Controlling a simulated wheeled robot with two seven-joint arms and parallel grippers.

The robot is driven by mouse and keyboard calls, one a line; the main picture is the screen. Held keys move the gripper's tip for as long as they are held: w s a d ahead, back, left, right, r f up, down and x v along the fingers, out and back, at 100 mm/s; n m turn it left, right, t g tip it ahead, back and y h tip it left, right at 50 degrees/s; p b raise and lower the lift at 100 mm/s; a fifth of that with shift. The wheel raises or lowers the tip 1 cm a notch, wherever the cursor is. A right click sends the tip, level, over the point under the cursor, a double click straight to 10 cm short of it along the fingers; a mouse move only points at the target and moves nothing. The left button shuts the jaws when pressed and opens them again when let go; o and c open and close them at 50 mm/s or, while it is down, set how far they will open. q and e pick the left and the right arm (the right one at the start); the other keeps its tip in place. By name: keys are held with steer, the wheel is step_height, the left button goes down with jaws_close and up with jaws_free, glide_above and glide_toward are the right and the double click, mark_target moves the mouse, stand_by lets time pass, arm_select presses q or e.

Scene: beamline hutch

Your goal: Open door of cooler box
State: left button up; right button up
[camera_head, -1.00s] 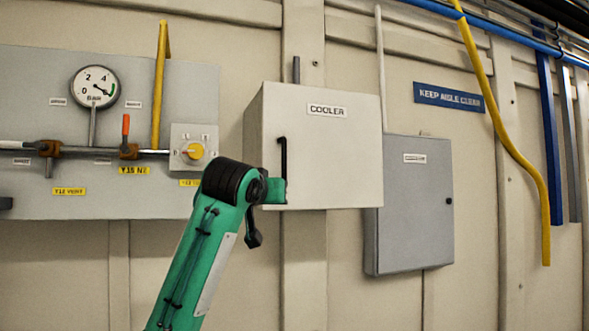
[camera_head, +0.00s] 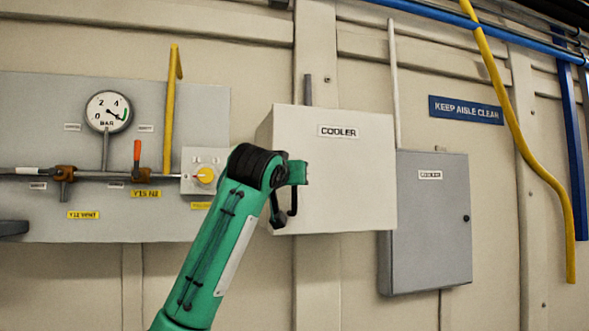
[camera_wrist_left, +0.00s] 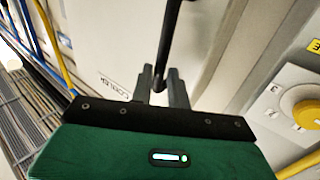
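The cooler box (camera_head: 350,190) is a white wall box labelled COOLER, and its door looks closed. Its dark bar handle (camera_head: 293,200) is mostly hidden behind my left arm in the head view. In the left wrist view the handle (camera_wrist_left: 165,45) comes down between the fingertips of my left gripper (camera_wrist_left: 160,80). The two grey fingers stand apart, one on each side of the handle's end, with a small gap showing; I see no clear grip. My right gripper is not in view.
Left of the cooler is a grey panel with a gauge (camera_head: 108,112), a pipe with valves, and a yellow knob (camera_head: 205,175), close to my left arm. A grey cabinet (camera_head: 430,225) hangs just right of the cooler. A yellow hose (camera_head: 545,175) runs down further right.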

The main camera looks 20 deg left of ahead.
mark_target(294, 207)
arm_select(q)
steer(key=shift+w+p, duration=0.4)
steer(key=shift+w, duration=1.15)
steer(key=shift+c, duration=0.3)
jaws_close()
